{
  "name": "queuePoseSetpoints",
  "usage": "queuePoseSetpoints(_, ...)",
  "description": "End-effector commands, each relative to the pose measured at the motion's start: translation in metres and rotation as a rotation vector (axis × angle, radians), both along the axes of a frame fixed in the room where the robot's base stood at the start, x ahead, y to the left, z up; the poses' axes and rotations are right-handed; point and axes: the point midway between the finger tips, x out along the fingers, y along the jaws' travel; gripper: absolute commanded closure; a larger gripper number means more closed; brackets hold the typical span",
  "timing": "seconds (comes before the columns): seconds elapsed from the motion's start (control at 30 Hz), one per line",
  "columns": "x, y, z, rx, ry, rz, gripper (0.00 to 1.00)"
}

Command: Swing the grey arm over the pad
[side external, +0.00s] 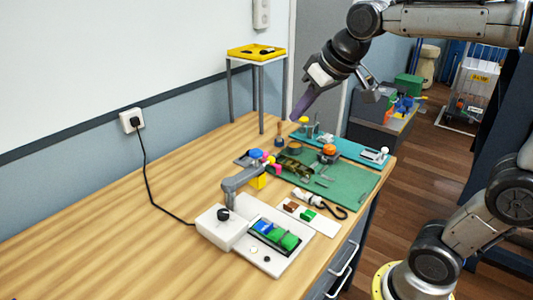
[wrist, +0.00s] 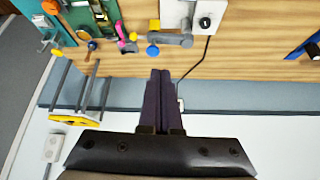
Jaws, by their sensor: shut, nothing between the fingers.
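The grey arm (side external: 243,176) stands on a post by a white box with a black knob (side external: 222,214). It reaches toward the back of the table, its free end near a yellow block (side external: 258,182). It also shows in the wrist view (wrist: 172,40), apart from my fingers. Which surface is the pad is not clear; a white plate (side external: 285,262) with a dark recess holding blue and green pieces lies beside the box, and the arm is not over it. My gripper (side external: 294,117) is shut and empty, high above the table's back; its dark fingers (wrist: 160,74) are together.
A green mat (side external: 350,189) and a teal tray (side external: 368,152) with small parts lie at the right. A yellow-topped stand (side external: 257,53) rises at the back. A black cord (side external: 150,185) runs to the wall socket. The table's left side is clear.

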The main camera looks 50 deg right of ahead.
Motion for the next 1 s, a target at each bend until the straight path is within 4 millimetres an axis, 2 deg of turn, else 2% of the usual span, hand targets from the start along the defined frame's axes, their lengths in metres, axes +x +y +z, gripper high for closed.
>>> queuePoseSetpoints(0.03,0.025,-0.008,-0.002,0.002,0.018,-0.019,1.0)
queuePoseSetpoints(0.2,0.094,-0.037,-0.02,0.009,0.067,-0.073,1.0)
queuePoseSetpoints(0.3,0.129,-0.056,-0.043,0.014,0.105,-0.104,1.0)
queuePoseSetpoints(0.4,0.155,-0.074,-0.07,0.021,0.148,-0.131,1.0)
queuePoseSetpoints(0.5,0.168,-0.087,-0.097,0.029,0.191,-0.151,1.0)
queuePoseSetpoints(0.6,0.172,-0.095,-0.118,0.036,0.231,-0.164,1.0)
queuePoseSetpoints(0.87,0.174,-0.102,-0.144,0.041,0.256,-0.175,1.0)
queuePoseSetpoints(1.0,0.181,-0.104,-0.167,0.041,0.257,-0.175,1.0)
